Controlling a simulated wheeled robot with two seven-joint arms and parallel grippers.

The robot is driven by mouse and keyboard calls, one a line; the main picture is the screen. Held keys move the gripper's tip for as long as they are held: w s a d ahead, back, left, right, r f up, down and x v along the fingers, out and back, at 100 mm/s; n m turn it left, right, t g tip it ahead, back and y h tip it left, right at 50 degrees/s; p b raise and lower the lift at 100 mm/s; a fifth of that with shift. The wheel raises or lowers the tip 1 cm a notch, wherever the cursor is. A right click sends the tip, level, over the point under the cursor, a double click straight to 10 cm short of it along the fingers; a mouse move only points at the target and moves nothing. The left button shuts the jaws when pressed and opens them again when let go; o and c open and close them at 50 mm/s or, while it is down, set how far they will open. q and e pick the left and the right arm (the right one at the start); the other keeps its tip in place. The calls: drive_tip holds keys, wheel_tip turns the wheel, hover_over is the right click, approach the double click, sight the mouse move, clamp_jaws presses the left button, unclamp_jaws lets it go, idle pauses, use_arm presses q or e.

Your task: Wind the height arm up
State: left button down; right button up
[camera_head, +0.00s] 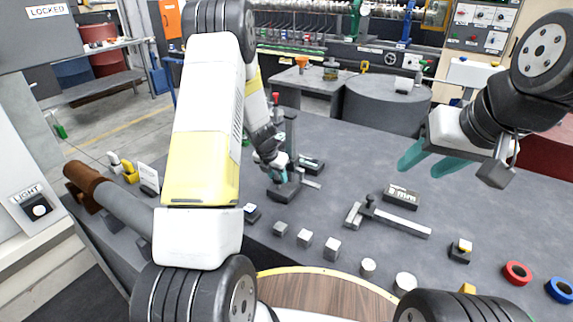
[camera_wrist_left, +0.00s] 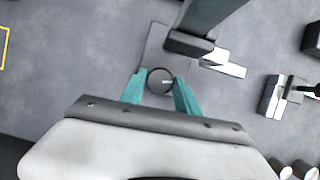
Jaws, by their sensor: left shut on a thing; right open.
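The height gauge stands on the grey bench, with a dark base (camera_head: 284,192) and an upright dark column (camera_head: 290,130). Its height arm, a pale metal piece (camera_wrist_left: 222,68), juts out low from the column, close above the base. My left gripper (camera_head: 279,172) is at the gauge. In the left wrist view its teal fingers (camera_wrist_left: 161,82) are shut on a round dark knob (camera_wrist_left: 160,74) beside the column. My right gripper (camera_head: 430,163) is open and empty above the bench, well to the right of the gauge. My left arm hides part of the bench.
A block marked mm (camera_head: 401,197) and a metal sliding tool (camera_head: 388,219) lie right of the gauge. Several small metal cubes (camera_head: 305,238) and cylinders stand in front. A red ring (camera_head: 517,273) and blue ring (camera_head: 560,290) lie at the right. The bench behind the gauge is fairly clear.

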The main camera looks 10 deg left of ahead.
use_arm(q)
drive_tip(key=shift+m, duration=0.3)
drive_tip(key=m, duration=0.1)
drive_tip(key=m+h, duration=0.1)
drive_tip(key=m, duration=0.1)
drive_tip(key=shift+w+a+m+g+h, duration=0.1)
drive_tip(key=shift+a+m+g+h, duration=0.05)
drive_tip(key=shift+m+g+h, duration=0.2)
drive_tip(key=m+g, duration=0.1)
drive_tip(key=m, duration=0.1)
drive_tip(key=m+h, duration=0.1)
drive_tip(key=m, duration=0.2)
drive_tip(key=shift+w+m+g, duration=0.1)
drive_tip(key=shift+m+g, duration=0.15)
drive_tip(key=shift+g, duration=0.1)
drive_tip(key=m, duration=0.2)
drive_tip(key=m+g, duration=0.1)
drive_tip(key=m, duration=0.1)
drive_tip(key=shift+w+g+h, duration=0.1)
drive_tip(key=shift+g+h, duration=0.15)
drive_tip(key=shift+g, duration=0.05)
drive_tip(key=m+g, duration=0.1)
drive_tip(key=m, duration=0.4)
drive_tip(key=shift+w+g, duration=0.1)
drive_tip(key=shift+g, duration=0.3)
drive_tip(key=c, duration=0.9)
unclamp_jaws()
